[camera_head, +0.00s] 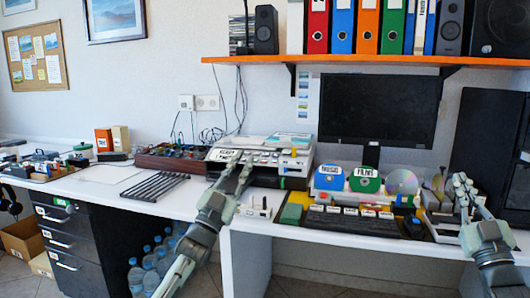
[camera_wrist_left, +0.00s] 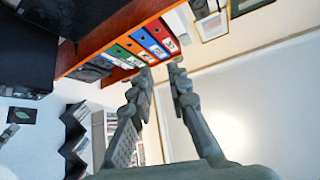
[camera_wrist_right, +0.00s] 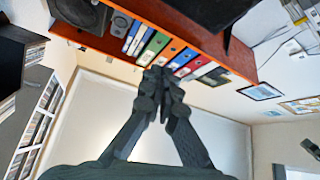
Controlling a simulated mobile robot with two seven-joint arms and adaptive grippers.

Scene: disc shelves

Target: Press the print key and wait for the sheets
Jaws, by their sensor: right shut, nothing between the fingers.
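A light grey machine (camera_head: 300,160) that looks like the printer stands on the desk left of the monitor, with a white label with dark letters on its front. Small keys on it are too small to tell apart, so I cannot pick out the print key. My left gripper (camera_head: 241,157) is in front of the machine and hides part of it; I cannot tell whether it touches. In the left wrist view its fingers (camera_wrist_left: 160,68) are apart with nothing between. My right gripper (camera_head: 461,180) is over the desk's right part; its fingers (camera_wrist_right: 160,72) are together and empty.
A dark monitor (camera_head: 378,108) stands behind a keyboard (camera_head: 350,220) and labelled discs (camera_head: 364,180). A black rack (camera_head: 155,186) lies left of my left arm. An orange shelf (camera_head: 380,60) with binders hangs above. Bare white desk (camera_head: 100,185) shows at left.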

